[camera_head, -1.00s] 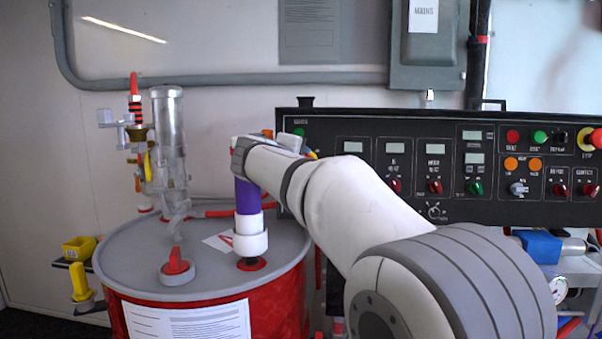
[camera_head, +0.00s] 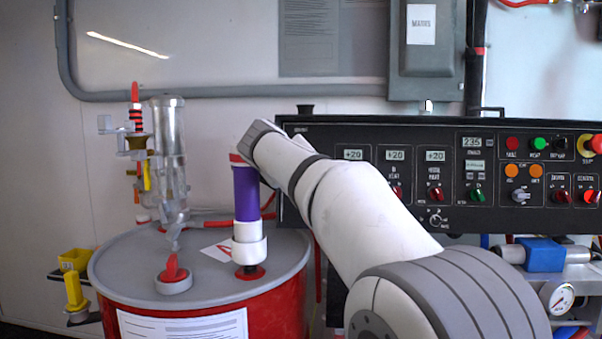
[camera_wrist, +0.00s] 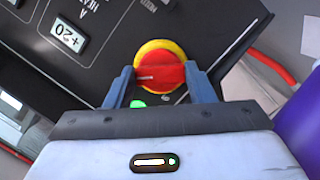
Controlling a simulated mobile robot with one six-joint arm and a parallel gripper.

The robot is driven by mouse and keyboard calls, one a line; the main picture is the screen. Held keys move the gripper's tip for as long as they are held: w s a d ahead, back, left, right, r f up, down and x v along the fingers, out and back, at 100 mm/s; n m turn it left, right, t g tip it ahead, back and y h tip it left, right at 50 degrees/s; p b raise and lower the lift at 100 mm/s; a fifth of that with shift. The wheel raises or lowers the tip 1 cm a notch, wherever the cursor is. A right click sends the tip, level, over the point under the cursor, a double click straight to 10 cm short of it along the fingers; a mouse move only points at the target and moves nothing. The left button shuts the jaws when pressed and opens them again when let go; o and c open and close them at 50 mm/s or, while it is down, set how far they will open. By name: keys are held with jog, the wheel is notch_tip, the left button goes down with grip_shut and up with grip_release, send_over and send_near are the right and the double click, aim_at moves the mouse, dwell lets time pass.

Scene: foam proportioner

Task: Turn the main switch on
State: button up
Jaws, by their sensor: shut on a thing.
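The main switch (camera_wrist: 160,76), a red knob on a round yellow plate, shows in the wrist view on the black control panel (camera_wrist: 110,85). My gripper (camera_wrist: 158,68) has a blue-grey finger on each side of the red knob and is shut on it. A pale mark lies across the knob's left part. A green light (camera_wrist: 138,103) glows beside it. In the head view, my arm hides the switch and the fingers at the left end of the panel (camera_head: 470,222). The panel's displays (camera_head: 395,155) are lit, showing values such as +20.
A red drum (camera_head: 275,310) with a grey lid stands at the left. A purple and white tube (camera_head: 246,195) rises from it close to my wrist. A clear cylinder (camera_head: 168,140) stands behind the drum. A gauge and pipes (camera_head: 557,297) are at lower right.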

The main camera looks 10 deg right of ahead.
jog(key=shift+f, duration=0.15)
jog(key=o, duration=1)
jog(key=v, duration=0.7)
jog(key=shift+s+a, duration=0.2)
jog(key=shift+s, duration=0.15)
jog(key=shift+p, duration=0.3)
jog(key=s+d+f+m+g+y+p, duration=0.1)
jog(key=s+f+g+y+p, duration=0.1)
jog(key=s+f+p, duration=0.4)
jog(key=s+d+f+m+g+y+p, duration=0.1)
jog(key=s+f+g+p, duration=0.3)
jog(key=s, duration=1)
jog(key=s+d+f+m+g+y+p, duration=0.1)
jog(key=s+d+f+g+y+p, duration=0.1)
jog(key=s+f+p, duration=0.5)
jog(key=shift+s+d+f+m+g+y+p, duration=0.15)
jog(key=shift+s+g+y+p, duration=0.1)
jog(key=shift+s+p, duration=0.3)
jog(key=shift+s+d+f+m+g+y+p, duration=0.1)
jog(key=shift+s+g+y+p, duration=0.15)
jog(key=shift+s+p, duration=0.3)
jog(key=shift+s+f+m+g+y+p, duration=0.1)
jog(key=shift+s+m+g+y+p, duration=0.15)
jog(key=shift+s+p, duration=0.3)
